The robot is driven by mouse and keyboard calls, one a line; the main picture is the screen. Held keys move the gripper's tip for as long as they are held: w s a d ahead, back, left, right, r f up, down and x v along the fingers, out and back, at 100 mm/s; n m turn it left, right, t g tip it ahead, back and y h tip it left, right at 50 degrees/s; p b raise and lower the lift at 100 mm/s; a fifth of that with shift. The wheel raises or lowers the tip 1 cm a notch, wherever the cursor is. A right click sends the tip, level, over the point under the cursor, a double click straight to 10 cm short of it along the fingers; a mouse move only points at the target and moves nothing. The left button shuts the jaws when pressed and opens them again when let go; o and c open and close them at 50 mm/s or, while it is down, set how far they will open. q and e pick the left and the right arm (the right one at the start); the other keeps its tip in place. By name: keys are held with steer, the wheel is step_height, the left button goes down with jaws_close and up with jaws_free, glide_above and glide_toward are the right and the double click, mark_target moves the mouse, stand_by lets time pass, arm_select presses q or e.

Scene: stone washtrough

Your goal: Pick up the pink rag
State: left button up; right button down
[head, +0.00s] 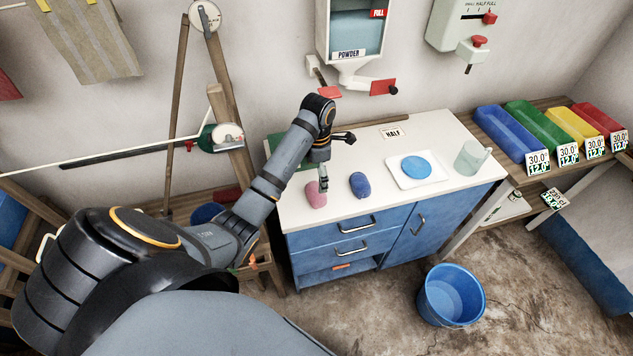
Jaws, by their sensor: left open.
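The pink rag (315,196) lies as a small rounded bundle on the white top of the blue cabinet, near its left front edge. My left arm reaches in from the left over the cabinet. My left gripper (323,181) points down at the rag, its fingertips at the rag's upper right side in the picture. It is open. A finger covers a small part of the rag; I cannot tell whether it touches. My right gripper is out of view.
A dark blue rag (360,185) lies close to the right of the pink one. Further right are a white tray (434,178) with a blue round item and a clear jug (470,158). A powder dispenser (352,40) hangs above. A blue bucket (450,295) stands on the floor.

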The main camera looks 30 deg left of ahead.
mark_target(316, 189)
arm_select(q)
steer(key=shift+w+a+r+n, duration=0.2)
steer(key=shift+r+n, duration=0.25)
steer(key=shift+n, duration=0.25)
step_height(316, 189, down, 5)
steer(key=b, duration=0.5)
steer(key=shift+f, duration=0.2)
step_height(316, 189, down, 5)
steer(key=b, duration=0.4)
steer(key=shift+a+b, duration=0.15)
steer(key=shift+b, duration=0.25)
steer(key=shift+w+f, duration=0.1)
steer(key=shift+f, duration=0.05)
steer(key=c, duration=1.1)
